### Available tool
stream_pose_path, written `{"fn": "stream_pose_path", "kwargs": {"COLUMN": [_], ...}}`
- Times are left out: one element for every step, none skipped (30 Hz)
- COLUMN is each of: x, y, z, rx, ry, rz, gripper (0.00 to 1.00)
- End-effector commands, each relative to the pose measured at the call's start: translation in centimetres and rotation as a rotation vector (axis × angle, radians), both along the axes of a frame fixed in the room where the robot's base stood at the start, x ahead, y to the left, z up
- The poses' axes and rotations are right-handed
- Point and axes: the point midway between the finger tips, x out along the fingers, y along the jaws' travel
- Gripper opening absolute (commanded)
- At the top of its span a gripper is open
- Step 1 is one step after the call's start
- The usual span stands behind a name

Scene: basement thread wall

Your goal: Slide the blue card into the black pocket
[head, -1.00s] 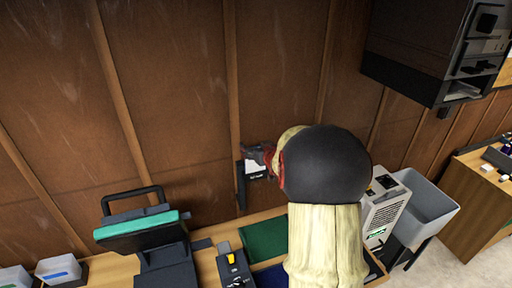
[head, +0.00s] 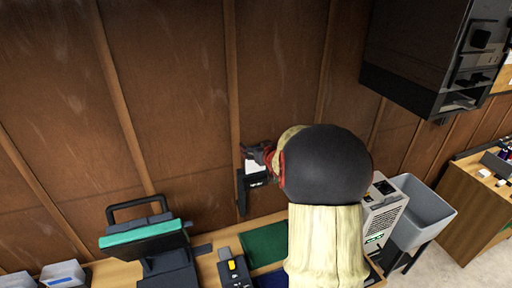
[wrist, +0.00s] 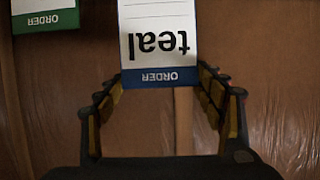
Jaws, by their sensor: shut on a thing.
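The blue card (wrist: 158,40) is white with a blue band reading "ORDER" and the word "teal", upside down in the wrist view. My gripper (wrist: 162,80) is shut on it, with a finger at each side edge near the blue band. In the head view my gripper (head: 260,153) is at the wooden wall, with a white card (head: 254,167) just below its fingers. A black pocket (head: 242,192) is on the wall at and below that card. My arm hides part of this area, and I cannot tell whether the card is inside the pocket.
A green-banded card (wrist: 44,18) is at the wrist view's upper left. Below the wall is a bench with a teal-topped machine (head: 145,233), a green mat (head: 264,241) and a white unit (head: 385,213). A dark cabinet (head: 415,60) hangs at upper right.

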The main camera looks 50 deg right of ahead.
Motion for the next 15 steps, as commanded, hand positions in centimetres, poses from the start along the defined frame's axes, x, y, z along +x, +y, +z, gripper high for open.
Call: {"fn": "stream_pose_path", "kwargs": {"x": [0.0, 0.0, 0.0, 0.0, 0.0, 0.0, 0.0, 0.01, 0.0, 0.0, 0.01, 0.01, 0.01, 0.01, 0.01], "y": [0.0, 0.0, 0.0, -0.01, 0.0, 0.0, 0.0, 0.0, 0.0, 0.0, -0.01, -0.01, -0.01, -0.01, -0.01], "z": [0.43, 0.57, 0.74, 0.86, 0.95, 1.04, 1.06, 1.07, 1.06, 1.04, 1.02, 1.02, 1.02, 1.03, 1.04], "rx": [0.0, 0.0, 0.0, 0.0, 0.0, 0.0, 0.0, 0.0, 0.0, 0.0, 0.0, 0.0, 0.0, 0.0, 0.0], "ry": [0.0, 0.0, 0.0, 0.0, 0.0, 0.0, 0.0, 0.0, 0.0, 0.0, 0.0, 0.0, 0.0, 0.0, 0.0], "rz": [0.0, 0.0, 0.0, 0.0, 0.0, 0.0, 0.0, 0.0, 0.0, 0.0, 0.0, 0.0, 0.0, 0.0, 0.0], "gripper": [0.6, 0.6, 0.6, 0.6, 0.6, 0.6, 0.6, 0.6, 0.6, 0.6, 0.6, 0.6, 0.6, 0.69, 0.71]}}
